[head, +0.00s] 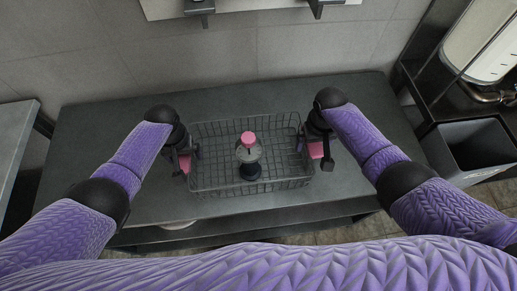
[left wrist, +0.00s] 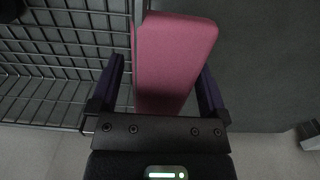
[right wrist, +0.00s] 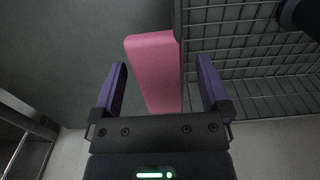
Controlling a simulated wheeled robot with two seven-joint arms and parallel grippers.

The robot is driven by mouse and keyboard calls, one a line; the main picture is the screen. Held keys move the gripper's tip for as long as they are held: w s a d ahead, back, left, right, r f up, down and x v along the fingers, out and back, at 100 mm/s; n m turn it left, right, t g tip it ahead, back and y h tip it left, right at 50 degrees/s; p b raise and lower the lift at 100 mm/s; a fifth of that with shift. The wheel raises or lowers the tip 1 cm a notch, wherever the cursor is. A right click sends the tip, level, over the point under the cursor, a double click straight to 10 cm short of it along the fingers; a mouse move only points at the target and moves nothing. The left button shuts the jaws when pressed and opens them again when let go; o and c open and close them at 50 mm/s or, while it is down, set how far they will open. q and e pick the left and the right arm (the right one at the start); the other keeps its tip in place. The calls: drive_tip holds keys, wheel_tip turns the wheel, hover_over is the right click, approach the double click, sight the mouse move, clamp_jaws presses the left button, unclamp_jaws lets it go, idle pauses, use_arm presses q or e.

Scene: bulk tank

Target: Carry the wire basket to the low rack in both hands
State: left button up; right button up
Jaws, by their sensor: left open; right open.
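The dark wire basket (head: 215,172) stands on a grey table. It has a pink handle at each end, the left one (head: 185,163) and the right one (head: 316,150). A clear container with a pink top and dark base (head: 249,155) stands upright in its middle. My left gripper (left wrist: 163,75) is open, its fingers on either side of the left pink handle (left wrist: 172,55). My right gripper (right wrist: 160,80) is open, its fingers on either side of the right pink handle (right wrist: 153,70). Gaps show between fingers and handles.
The grey table (head: 90,150) is clear left of the basket. A shelf level shows below its front edge. A grey open bin (head: 470,150) and a dark counter with a sink stand at the right. Another grey surface (head: 15,140) is at the far left.

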use_arm(q)
wheel_tip(320, 180, up, 12)
drive_tip(key=shift+w+f, duration=0.1)
drive_tip(key=shift+f, duration=0.15)
drive_tip(key=shift+r, duration=0.25)
use_arm(e)
drive_tip(key=shift+r, duration=0.2)
wheel_tip(320, 180, up, 12)
drive_tip(key=shift+f, duration=0.2)
